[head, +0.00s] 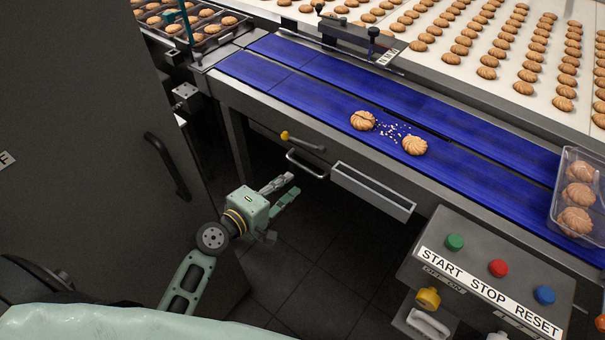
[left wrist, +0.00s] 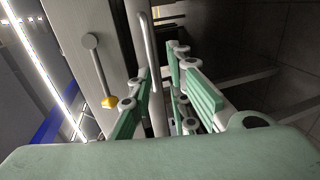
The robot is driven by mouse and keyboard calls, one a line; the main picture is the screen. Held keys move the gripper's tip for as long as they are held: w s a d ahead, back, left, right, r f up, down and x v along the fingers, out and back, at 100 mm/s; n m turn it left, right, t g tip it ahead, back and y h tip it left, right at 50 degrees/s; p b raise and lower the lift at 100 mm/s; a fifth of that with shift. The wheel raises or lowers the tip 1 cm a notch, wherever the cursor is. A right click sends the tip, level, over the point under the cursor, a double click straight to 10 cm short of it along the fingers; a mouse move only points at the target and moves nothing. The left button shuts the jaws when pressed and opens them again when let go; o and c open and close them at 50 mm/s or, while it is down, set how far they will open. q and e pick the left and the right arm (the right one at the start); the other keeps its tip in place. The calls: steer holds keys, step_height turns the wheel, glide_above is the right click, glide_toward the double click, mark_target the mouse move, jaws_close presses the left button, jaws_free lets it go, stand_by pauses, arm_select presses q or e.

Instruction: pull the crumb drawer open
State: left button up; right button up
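The crumb drawer's pale bar handle (head: 305,166) shows below the blue conveyor, on the dark front under the belt. I cannot make out the drawer's edges, and no gap shows there. My left gripper (head: 284,188) is open and empty, just below and left of the handle in the head view. In the left wrist view the handle bar (left wrist: 148,50) runs down toward the space between the green fingers (left wrist: 163,92), one finger on each side. I cannot tell whether they touch it. My right gripper is in neither view.
A yellow-knobbed lever (head: 300,141) sits just above the handle. A shallow open trough (head: 372,190) is to its right. Two biscuits (head: 363,120) and crumbs lie on the blue belt (head: 320,105). A button console (head: 490,275) stands at the lower right; a dark cabinet (head: 80,120) fills the left.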

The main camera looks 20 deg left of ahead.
mark_target(302, 165)
arm_select(q)
steer(key=x, duration=0.3)
steer(key=r+x, duration=0.1)
steer(key=x, duration=0.2)
steer(key=shift+w+d+r, duration=0.1)
steer(key=shift+w, duration=0.35)
steer(key=shift+w+d, duration=0.2)
steer(key=shift+w, duration=0.3)
jaws_close()
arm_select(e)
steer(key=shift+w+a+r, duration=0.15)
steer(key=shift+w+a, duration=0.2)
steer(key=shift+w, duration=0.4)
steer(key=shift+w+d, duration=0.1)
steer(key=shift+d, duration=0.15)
